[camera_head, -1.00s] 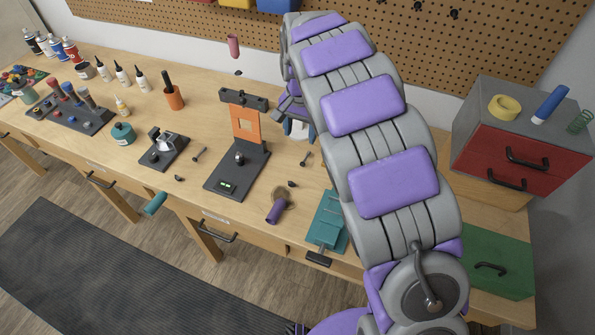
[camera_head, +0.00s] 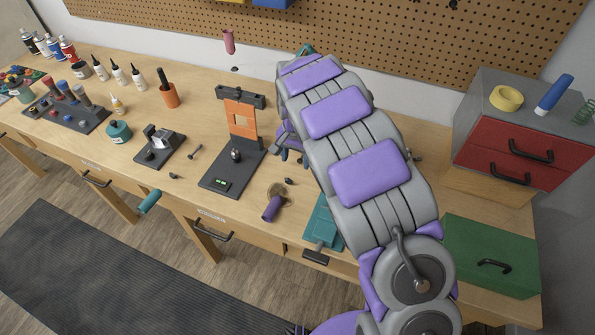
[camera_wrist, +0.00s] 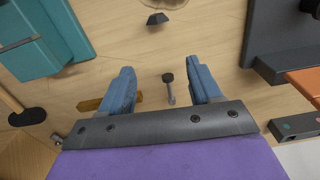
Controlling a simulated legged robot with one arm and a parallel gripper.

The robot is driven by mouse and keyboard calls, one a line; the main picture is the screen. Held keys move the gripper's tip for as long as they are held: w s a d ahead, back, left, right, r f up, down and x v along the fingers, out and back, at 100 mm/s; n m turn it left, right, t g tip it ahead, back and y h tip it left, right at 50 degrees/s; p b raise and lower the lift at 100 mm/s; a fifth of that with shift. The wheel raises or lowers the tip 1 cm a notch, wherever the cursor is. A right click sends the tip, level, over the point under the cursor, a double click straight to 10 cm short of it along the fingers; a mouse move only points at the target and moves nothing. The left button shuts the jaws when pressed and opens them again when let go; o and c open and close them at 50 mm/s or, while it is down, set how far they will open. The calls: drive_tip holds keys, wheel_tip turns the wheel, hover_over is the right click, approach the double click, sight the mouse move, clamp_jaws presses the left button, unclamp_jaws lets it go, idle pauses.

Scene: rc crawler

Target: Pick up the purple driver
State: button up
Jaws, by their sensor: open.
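The purple driver (camera_head: 271,208) lies near the bench's front edge in the head view, between the black stand with the orange plate and the teal vise. It does not show in the wrist view. My gripper (camera_head: 291,155) is behind the driver, over the middle of the bench, and partly hidden by my arm. In the wrist view my gripper (camera_wrist: 163,73) is open and empty, pointing down. A small dark-headed screw (camera_wrist: 168,88) shows between its blue fingers, on the bench below.
The black stand (camera_head: 229,172) with the orange plate is left of the driver. The teal vise (camera_head: 322,222) is to its right. A small black knob (camera_wrist: 157,18) lies on the wood between. The red drawer box (camera_head: 525,140) and green box (camera_head: 492,255) stand right.

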sight(295, 167)
drive_tip(key=f, duration=0.1)
drive_tip(key=a+f+b, duration=0.1)
drive_tip(key=f, duration=0.3)
drive_tip(key=shift+a, duration=0.3)
drive_tip(key=shift+d+r, duration=0.15)
drive_tip(key=shift+d, duration=0.45)
drive_tip(key=shift+c, duration=0.2)
drive_tip(key=shift+d, duration=0.2)
drive_tip(key=shift+c, duration=0.6)
drive_tip(key=shift+a, duration=0.1)
drive_tip(key=c, duration=0.3)
drive_tip(key=shift+a, duration=0.5)
drive_tip(key=c, duration=0.5)
drive_tip(key=shift+d, duration=0.15)
drive_tip(key=shift+c, duration=1)
drive_tip(key=shift+d, duration=0.25)
